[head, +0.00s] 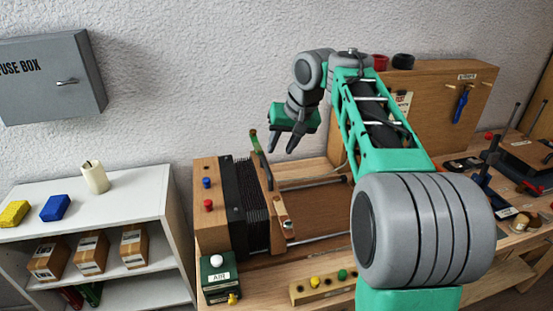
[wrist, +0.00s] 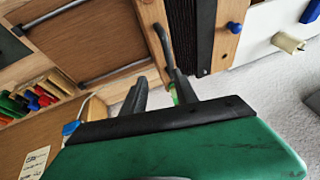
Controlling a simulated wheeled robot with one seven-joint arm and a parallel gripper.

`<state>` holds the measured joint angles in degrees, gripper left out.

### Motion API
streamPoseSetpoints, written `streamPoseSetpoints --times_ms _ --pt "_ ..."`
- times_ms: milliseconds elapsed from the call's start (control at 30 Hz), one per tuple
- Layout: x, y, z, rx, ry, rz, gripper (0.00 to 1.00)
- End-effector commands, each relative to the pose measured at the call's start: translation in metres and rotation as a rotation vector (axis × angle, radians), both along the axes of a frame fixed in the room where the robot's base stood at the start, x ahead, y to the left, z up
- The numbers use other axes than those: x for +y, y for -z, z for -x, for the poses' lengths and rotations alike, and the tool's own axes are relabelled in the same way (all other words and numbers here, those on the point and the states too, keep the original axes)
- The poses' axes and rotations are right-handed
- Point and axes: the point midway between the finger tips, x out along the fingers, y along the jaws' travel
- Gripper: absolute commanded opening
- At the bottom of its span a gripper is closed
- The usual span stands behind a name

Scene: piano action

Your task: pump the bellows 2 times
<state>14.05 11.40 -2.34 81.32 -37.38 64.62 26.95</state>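The bellows (head: 255,208) are black and pleated, between a wooden end board at left and a wooden moving board (head: 278,205) on rails. They also show at the top of the wrist view (wrist: 188,25). An upright dark handle (head: 260,160) with a green top stands on the moving board; it shows in the wrist view (wrist: 162,45) too. My gripper (head: 282,143) points down, fingers apart and empty, just right of the handle's top. In the wrist view my fingers (wrist: 158,84) are spread near the handle's green end. Whether they touch it I cannot tell.
A green AIR box (head: 220,278) with a white knob stands front left. A wooden block (head: 325,287) with coloured pegs lies in front of the rails. A white shelf (head: 120,190) is at left. A tall wooden panel (head: 440,105) stands behind my arm. The rails' right side is partly hidden by my arm.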

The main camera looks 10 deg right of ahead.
Motion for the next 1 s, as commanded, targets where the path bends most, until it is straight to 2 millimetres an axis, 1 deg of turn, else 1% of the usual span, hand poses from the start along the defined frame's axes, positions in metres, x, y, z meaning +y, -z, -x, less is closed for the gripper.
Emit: streamPoseSetpoints --times_ms 33,100,200,300,400,633,1000 --pt "0.010 0.013 -0.003 0.003 -0.015 -0.001 0.35" --pt "0.019 0.026 -0.008 0.005 -0.026 -0.001 0.35" --pt "0.025 0.042 -0.016 0.005 -0.028 0.000 0.35" --pt "0.026 0.052 -0.021 0.002 -0.026 0.000 0.35" --pt "0.025 0.057 -0.024 0.001 -0.023 0.001 0.35" --pt "0.025 0.058 -0.024 0.000 -0.023 0.001 0.34" --pt "0.025 0.057 -0.024 0.000 -0.023 0.001 0.04"
